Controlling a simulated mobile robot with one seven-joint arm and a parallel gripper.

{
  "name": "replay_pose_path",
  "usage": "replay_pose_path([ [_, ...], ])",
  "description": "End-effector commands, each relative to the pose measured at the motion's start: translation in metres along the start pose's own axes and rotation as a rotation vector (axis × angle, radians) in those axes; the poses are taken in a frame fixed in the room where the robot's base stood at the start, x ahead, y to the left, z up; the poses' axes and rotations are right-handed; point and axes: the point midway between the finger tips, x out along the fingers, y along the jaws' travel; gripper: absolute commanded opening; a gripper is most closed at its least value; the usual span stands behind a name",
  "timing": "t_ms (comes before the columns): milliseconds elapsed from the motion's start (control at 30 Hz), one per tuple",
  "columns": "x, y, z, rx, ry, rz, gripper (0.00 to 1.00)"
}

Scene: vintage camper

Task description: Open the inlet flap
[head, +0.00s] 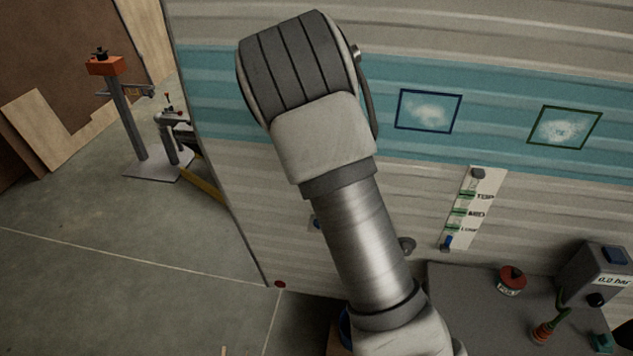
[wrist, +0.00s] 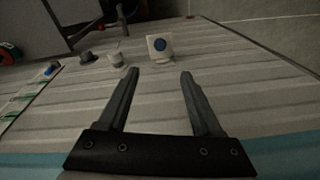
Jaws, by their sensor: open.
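In the head view my arm hides the gripper.
A grey knob (wrist: 87,57) and a pale round fitting (wrist: 116,59) sit left of the plate in the wrist view. A level strip (head: 470,208) is on the wall. A dark bench (head: 460,300) bears a red-topped can (head: 511,279) and a gauge box (head: 597,274).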

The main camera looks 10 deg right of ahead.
Motion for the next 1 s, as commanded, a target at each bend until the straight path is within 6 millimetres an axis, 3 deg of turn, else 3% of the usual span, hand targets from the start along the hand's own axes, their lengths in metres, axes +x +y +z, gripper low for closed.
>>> replay_pose_path([
  [333, -0.005, 0.000, 0.000, 0.000, 0.000, 0.001, 0.67],
  [467, 0.001, 0.002, 0.003, -0.013, -0.006, 0.016, 0.45],
  [567, 0.020, 0.010, 0.016, -0.061, -0.031, 0.074, 0.27],
  [700, 0.073, 0.041, 0.052, -0.222, -0.105, 0.273, 0.02],
  [833, 0.122, 0.088, 0.086, -0.441, -0.190, 0.559, 0.00],
  [1000, 0.159, 0.142, 0.105, -0.736, -0.268, 0.962, 0.00],
])
